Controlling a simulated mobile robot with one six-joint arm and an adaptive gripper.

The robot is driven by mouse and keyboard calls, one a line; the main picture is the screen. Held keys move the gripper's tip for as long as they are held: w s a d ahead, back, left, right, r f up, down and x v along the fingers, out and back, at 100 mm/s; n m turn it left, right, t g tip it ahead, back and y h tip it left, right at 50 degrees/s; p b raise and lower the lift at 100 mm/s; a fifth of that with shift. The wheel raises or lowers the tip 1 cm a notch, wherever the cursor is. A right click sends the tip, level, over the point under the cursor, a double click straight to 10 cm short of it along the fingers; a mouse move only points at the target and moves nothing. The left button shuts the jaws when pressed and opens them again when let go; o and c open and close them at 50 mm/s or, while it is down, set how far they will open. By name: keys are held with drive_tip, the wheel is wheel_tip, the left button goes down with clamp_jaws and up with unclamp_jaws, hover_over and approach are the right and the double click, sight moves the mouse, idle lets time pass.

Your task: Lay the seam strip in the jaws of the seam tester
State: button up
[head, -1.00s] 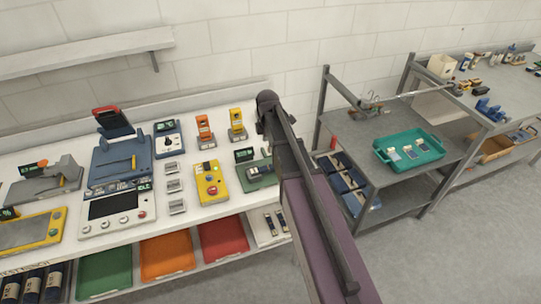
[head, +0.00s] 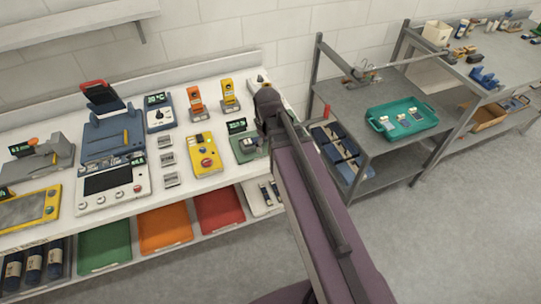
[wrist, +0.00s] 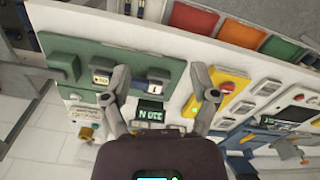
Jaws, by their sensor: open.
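My gripper (wrist: 160,76) is open in the wrist view, its two fingers spread above a green bench device, with nothing seen held between them. In the head view the green device (head: 242,152) is partly hidden by my arm. I cannot tell for sure whether it is the seam tester, or whether the pale piece is the seam strip.
A yellow device (head: 204,154) stands left of the green one, with several other instruments further left. Coloured bins (head: 164,229) sit on the shelf below. A teal tray (head: 402,134) with small packets lies on the cart at right. Floor at lower right is clear.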

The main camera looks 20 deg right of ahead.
drive_tip(key=s+m, duration=0.4)
drive_tip(key=shift+s+a+m, duration=0.2)
drive_tip(key=shift+s+m, duration=0.1)
drive_tip(key=shift+s, duration=0.1)
